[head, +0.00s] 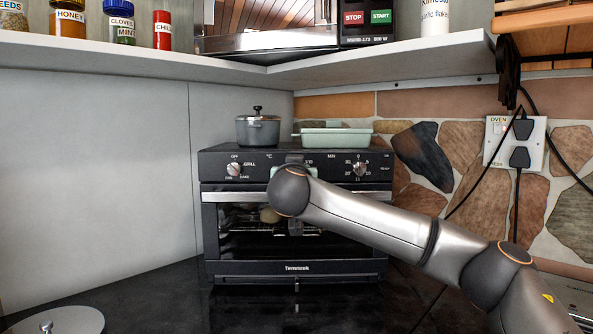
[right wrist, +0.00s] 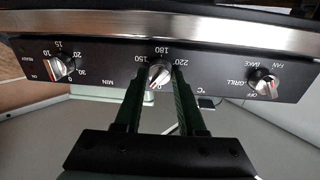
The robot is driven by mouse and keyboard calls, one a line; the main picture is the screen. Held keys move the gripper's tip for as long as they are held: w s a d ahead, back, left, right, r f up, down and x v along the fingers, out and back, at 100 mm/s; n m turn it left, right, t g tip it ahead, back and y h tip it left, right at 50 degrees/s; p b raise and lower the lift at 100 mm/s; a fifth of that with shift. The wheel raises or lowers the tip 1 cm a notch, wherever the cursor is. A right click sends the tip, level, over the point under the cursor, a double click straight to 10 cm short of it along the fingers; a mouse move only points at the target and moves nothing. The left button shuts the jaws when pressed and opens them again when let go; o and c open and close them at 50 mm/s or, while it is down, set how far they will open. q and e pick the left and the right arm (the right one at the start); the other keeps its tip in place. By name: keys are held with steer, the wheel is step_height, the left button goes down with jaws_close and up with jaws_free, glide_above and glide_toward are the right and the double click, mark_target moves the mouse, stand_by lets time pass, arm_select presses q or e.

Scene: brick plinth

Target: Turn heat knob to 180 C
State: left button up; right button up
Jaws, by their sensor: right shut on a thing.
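The black oven (head: 240,268) stands on the dark counter with its door shut. In the head view my right arm covers the middle of its control panel and hides the heat knob. The right wrist view shows the panel upside down, with the heat knob (right wrist: 160,76) in the middle, marked 0, 150, 180 and 220. My right gripper (right wrist: 158,70) is shut on this knob, one dark finger on each side. The 180 mark is on the panel above the knob in this view. I cannot tell exactly where the pointer stands. My left gripper is not in view.
The function knob (head: 234,169) and timer knob (head: 360,169) flank the arm. A grey pot (head: 258,131) and a pale green dish (head: 333,137) sit on the oven. A shelf (head: 400,57) with jars and a microwave (head: 270,42) overhangs. Cables hang from the wall socket (head: 514,142).

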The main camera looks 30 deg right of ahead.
jaws_close()
steer(key=m+b, duration=0.2)
steer(key=shift+f+m+b, duration=0.25)
steer(key=shift+m+b, duration=0.15)
steer(key=m, duration=0.1)
steer(key=m+b, duration=0.1)
steer(key=m, duration=0.1)
steer(key=shift+d+r, duration=0.1)
steer(key=shift+r, duration=0.25)
steer(key=o, duration=0.9)
jaws_free()
steer(key=shift+c, duration=0.2)
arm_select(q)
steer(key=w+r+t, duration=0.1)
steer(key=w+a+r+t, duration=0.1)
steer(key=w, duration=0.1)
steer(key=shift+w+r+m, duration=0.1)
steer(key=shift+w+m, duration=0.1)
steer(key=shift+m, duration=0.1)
arm_select(e)
steer(key=shift+s, duration=0.1)
